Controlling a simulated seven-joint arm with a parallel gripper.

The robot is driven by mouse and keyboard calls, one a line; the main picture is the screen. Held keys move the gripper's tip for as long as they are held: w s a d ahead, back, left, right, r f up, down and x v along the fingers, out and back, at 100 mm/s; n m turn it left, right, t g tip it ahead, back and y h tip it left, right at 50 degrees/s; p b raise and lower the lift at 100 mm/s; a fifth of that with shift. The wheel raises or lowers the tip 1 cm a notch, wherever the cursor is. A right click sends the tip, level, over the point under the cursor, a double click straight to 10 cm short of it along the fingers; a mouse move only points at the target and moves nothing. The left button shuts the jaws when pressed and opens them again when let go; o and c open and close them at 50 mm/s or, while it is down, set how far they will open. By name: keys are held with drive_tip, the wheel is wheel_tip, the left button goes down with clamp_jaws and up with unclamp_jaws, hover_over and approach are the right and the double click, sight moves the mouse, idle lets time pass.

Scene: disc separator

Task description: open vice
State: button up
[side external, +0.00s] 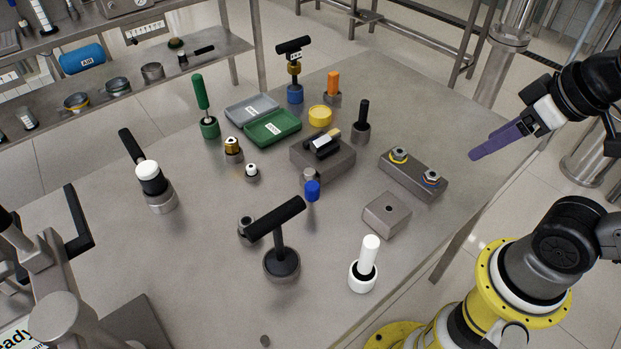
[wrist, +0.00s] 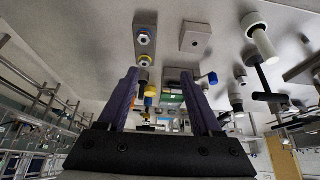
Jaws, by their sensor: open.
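A grey metal block with black jaws on top, which looks like the vice (side external: 337,164), sits mid-table in the side external view. A small light piece lies between or on its jaws; I cannot tell how tightly. A blue knob (side external: 312,190) on a grey stub stands at its front; the blue knob also shows in the wrist view (wrist: 212,78). My gripper (side external: 474,155), with purple fingers, is empty and open above the table's right edge, well apart from the vice. Its two fingers show spread in the wrist view (wrist: 160,73).
A plate with two hex fittings (side external: 413,174) and a square block (side external: 387,214) lie between my gripper and the vice. A white-handled tool (side external: 366,265) and black T-handle tool (side external: 281,252) stand in front. A green case (side external: 272,128) lies behind. The table's right edge is clear.

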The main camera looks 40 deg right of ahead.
drive_tip(key=w+a+r+n+g, duration=0.1)
drive_tip(key=w+a+r+n, duration=0.1)
drive_tip(key=w+r+n, duration=0.4)
drive_tip(key=n+g, duration=0.5)
drive_tip(key=n, duration=0.3)
hover_over(312, 185)
wheel_tip(312, 185, down, 8)
wheel_tip(312, 185, down, 13)
drive_tip(key=shift+f, duration=0.2)
drive_tip(key=shift+c, duration=0.2)
clamp_jaws()
drive_tip(key=shift+r, duration=0.1)
